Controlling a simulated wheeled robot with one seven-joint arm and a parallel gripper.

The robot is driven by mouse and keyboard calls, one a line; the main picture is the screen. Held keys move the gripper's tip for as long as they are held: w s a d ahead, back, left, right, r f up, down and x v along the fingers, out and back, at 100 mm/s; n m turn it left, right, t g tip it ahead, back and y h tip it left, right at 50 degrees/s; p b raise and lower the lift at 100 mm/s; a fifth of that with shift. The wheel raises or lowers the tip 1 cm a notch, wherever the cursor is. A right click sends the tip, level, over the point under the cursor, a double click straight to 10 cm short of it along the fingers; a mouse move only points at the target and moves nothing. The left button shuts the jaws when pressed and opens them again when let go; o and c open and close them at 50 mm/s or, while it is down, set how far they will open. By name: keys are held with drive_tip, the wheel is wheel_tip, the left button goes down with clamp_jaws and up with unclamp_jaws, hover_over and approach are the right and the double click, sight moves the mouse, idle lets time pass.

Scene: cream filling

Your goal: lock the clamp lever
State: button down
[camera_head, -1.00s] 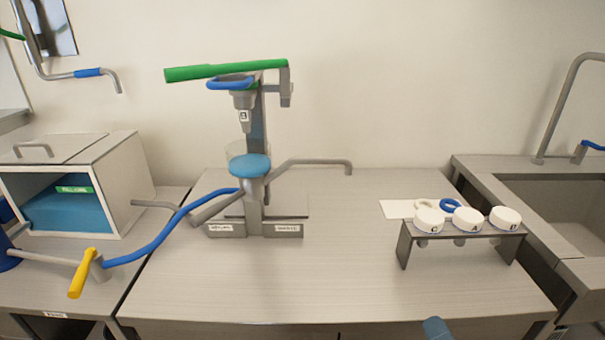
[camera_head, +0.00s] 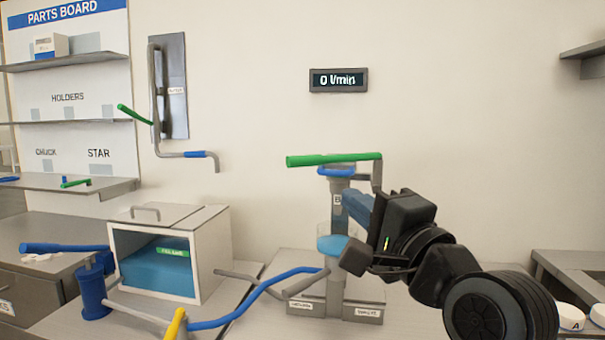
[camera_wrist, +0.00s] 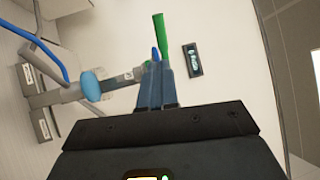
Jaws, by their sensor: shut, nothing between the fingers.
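A filling stand (camera_head: 337,203) carries a long green lever (camera_head: 333,160) lying nearly level across its top, likely the clamp lever. Just under it is a blue ring-shaped handle (camera_head: 337,172). A round blue piece (camera_head: 333,243) sits lower on the stand. My gripper (camera_head: 350,198) is shut and empty, at the right of the stand's column and below the green lever. In the wrist view, its closed fingertips (camera_wrist: 155,66) point toward the green lever (camera_wrist: 161,40). The blue handle (camera_wrist: 154,53) shows just at the tips; I cannot tell whether they touch.
A long blue lever (camera_head: 265,296) reaches left from the stand's base toward a yellow handle (camera_head: 175,325). An open white box (camera_head: 217,255) stands left. A wall display (camera_head: 338,80) reads 0 l/min. White round caps (camera_head: 570,316) sit at the far right.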

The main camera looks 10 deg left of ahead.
sight(307, 164)
drive_tip(key=p+x, duration=0.2)
drive_tip(key=x, duration=1.1)
drive_tip(key=shift+w+a+r, duration=0.1)
drive_tip(key=shift+w+a, duration=0.05)
drive_tip(key=shift+w, duration=0.1)
